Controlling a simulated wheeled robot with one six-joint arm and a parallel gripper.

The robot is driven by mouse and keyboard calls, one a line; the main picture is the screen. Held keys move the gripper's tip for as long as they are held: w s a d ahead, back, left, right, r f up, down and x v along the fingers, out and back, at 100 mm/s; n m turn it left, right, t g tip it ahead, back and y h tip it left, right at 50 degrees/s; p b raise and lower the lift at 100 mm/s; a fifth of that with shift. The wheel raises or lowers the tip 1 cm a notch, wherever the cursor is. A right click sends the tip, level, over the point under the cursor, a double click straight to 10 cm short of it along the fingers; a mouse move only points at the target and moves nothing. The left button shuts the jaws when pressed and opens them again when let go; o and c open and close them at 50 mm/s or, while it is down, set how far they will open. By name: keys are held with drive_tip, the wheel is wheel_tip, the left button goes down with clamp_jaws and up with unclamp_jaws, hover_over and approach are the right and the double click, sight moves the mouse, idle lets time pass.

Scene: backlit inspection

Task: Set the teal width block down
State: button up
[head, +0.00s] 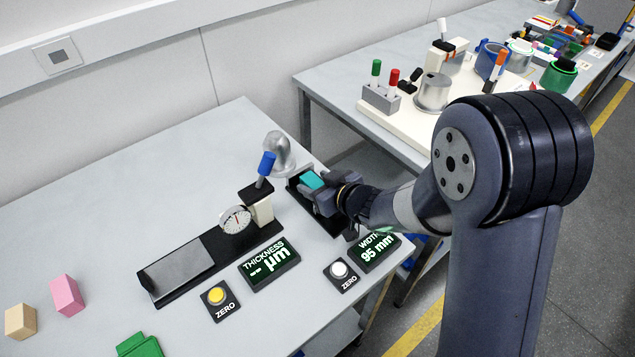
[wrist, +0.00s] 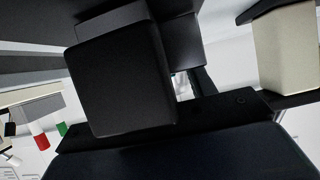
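The teal width block (head: 312,180) is at the tip of my gripper (head: 322,190), on the black width gauge (head: 296,187) near the right edge of the near table. Only part of its top shows; the gripper hides the rest. I cannot tell whether the block rests on the gauge or hangs just above it, nor whether the fingers grip it. The width display (head: 378,250) reads 95 mm.
The thickness gauge with its dial (head: 235,219) and blue-topped lever (head: 266,165) stands left of my gripper. A silver dome-shaped part (head: 278,152) is behind it. The white zero button (head: 339,269) is in front. The table's back left is clear.

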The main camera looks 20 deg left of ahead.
drive_tip(key=shift+r, duration=0.25)
drive_tip(key=p+v, duration=0.1)
drive_tip(key=v, duration=1.1)
drive_tip(key=shift+f, duration=0.15)
